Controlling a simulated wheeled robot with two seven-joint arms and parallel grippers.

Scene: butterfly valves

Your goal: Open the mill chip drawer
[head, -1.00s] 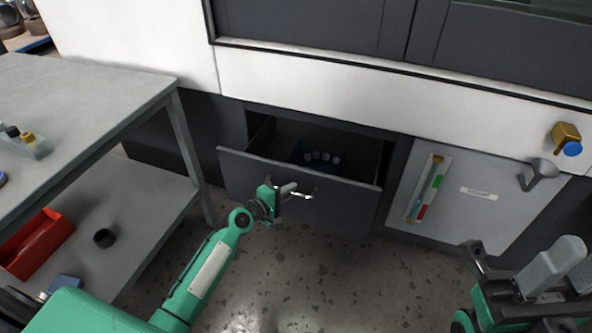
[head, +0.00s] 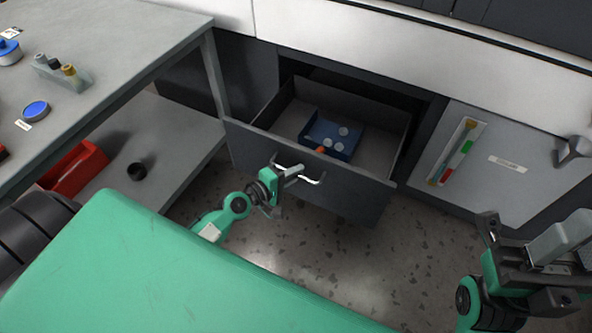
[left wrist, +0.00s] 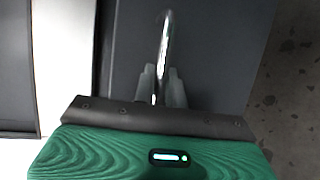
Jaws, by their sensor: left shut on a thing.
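The chip drawer (head: 318,189) is a dark grey drawer pulled well out of the machine's base in the head view. Its bright metal handle (head: 312,180) is on the front panel. My left gripper (head: 290,174) is shut on that handle; in the left wrist view the fingers (left wrist: 160,88) close around the handle bar (left wrist: 164,45). Inside the drawer is a blue tray (head: 331,136) with several pale round pieces and an orange-red item. My right gripper (head: 515,250) is at the lower right, away from the drawer; its fingertips are not clear.
Speckled floor in front is clear.

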